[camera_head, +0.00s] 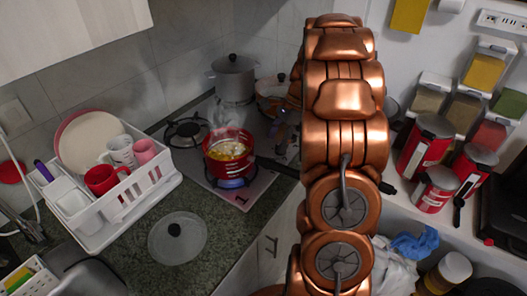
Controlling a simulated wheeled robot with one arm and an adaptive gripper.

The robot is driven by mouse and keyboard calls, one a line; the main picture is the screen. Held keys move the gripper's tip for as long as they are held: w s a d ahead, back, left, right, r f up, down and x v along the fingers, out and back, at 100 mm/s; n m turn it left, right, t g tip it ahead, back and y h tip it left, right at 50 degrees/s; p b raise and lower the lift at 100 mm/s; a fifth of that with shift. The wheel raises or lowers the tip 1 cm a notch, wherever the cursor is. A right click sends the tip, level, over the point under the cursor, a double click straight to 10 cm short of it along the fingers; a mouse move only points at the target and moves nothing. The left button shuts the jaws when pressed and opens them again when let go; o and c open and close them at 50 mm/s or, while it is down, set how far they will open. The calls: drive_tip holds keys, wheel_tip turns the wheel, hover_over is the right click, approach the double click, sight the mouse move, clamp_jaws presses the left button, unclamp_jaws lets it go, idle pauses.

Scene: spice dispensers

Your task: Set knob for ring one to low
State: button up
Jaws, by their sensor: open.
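The stove top (262,183) sits in the counter, with a red pot (222,165) of steaming yellow food on its front burner. A blue flame (232,183) shows under the pot, and a small red mark like a "1" (241,199) is on the stove beside it. The pot's black handle (276,167) points right, towards my arm. I cannot make out the knob for ring one; my copper arm covers much of the stove's right side. My gripper cannot be made out, and its place relative to the knob is hidden.
A grey pot (235,78) stands on a back burner. A white dish rack (110,205) with plates and cups is left, with a glass lid (178,238) on the counter nearby. Red canisters (424,146) and spice dispensers (466,110) stand right. A blue cloth (414,244) lies lower right.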

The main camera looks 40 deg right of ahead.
drive_tip(key=shift+p+x, duration=1.05)
drive_tip(key=shift+x, duration=2.45)
drive_tip(key=shift+s, duration=0.1)
drive_tip(key=c, duration=1.1)
drive_tip(key=shift+m, duration=0.3)
drive_tip(key=m+t, duration=0.1)
drive_tip(key=m, duration=0.1)
drive_tip(key=shift+s+a+m, duration=0.1)
drive_tip(key=shift+m, duration=0.3)
drive_tip(key=shift+m+t+h+p, duration=0.5)
drive_tip(key=shift+m+p, duration=0.15)
drive_tip(key=shift+m, duration=0.45)
drive_tip(key=o, duration=1.1)
